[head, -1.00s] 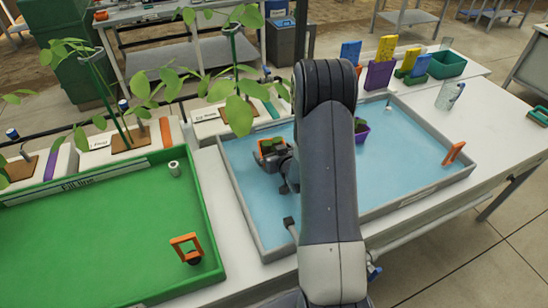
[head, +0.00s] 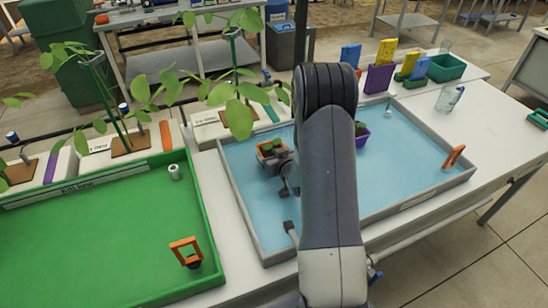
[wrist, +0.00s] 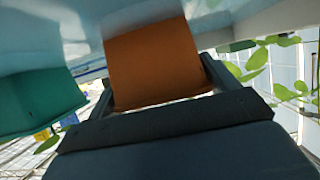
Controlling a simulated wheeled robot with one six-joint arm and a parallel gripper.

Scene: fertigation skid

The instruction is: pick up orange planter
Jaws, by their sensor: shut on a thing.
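The orange planter (head: 266,157) with a small green plant in it is in the left part of the blue-floored tray in the head view. My gripper (head: 271,155) is shut on it, with dark fingers at its sides. In the wrist view the orange planter (wrist: 152,62) fills the space between the two fingers of my gripper (wrist: 158,85). I cannot tell whether its base touches the tray floor. My arm covers the middle of the tray in the head view.
A purple pot (head: 361,138) stands just right of my arm, partly hidden. A teal thing (wrist: 40,101) is close to the left in the wrist view. The blue tray (head: 420,199) has raised grey walls. A green tray (head: 100,240) lies left, and leafy plants (head: 228,90) overhang behind.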

